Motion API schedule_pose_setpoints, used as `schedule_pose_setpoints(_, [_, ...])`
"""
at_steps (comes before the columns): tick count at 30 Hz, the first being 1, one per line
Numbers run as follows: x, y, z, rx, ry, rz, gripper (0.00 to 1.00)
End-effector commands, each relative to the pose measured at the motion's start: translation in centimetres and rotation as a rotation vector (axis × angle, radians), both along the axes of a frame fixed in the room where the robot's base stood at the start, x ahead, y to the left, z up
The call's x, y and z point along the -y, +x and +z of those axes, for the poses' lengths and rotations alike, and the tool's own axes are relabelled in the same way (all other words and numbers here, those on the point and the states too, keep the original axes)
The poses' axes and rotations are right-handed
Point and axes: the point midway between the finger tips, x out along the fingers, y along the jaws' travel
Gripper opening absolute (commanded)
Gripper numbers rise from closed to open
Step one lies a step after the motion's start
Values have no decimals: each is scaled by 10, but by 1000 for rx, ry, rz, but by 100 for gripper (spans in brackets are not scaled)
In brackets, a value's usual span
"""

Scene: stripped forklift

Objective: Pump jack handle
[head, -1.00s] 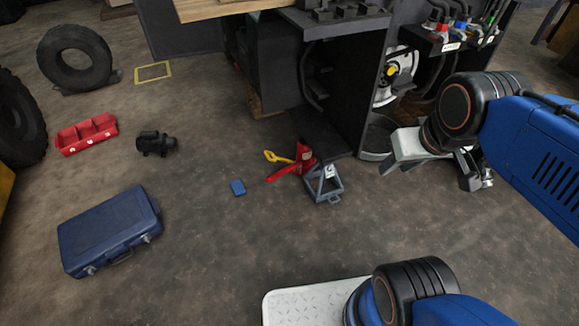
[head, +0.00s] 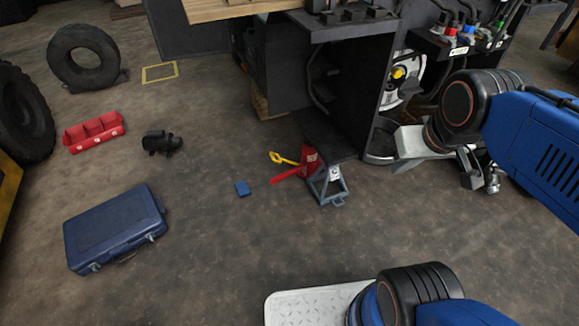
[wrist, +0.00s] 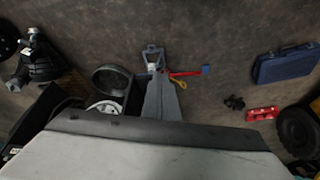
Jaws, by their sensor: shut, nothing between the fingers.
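A red jack (head: 308,160) stands on the floor by the black cabinet, with a red bar (head: 288,176) slanting out low to the left. A yellow looped part (head: 281,158) sticks out beside it. The red bar (wrist: 186,73) also shows in the wrist view, with a small blue piece (wrist: 205,70) at its end. In the head view this blue piece (head: 242,188) appears apart from the bar; I cannot tell if they join. My gripper (head: 490,182) is shut and empty, to the right of the jack and well away from it. The wrist view does not clearly show its fingertips.
A grey metal stand (head: 328,187) is right against the jack's front.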

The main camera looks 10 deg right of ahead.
Motion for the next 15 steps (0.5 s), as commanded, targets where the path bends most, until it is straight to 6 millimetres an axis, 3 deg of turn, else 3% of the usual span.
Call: schedule_pose_setpoints(15, [-22,92,1,-79,55,-101,0])
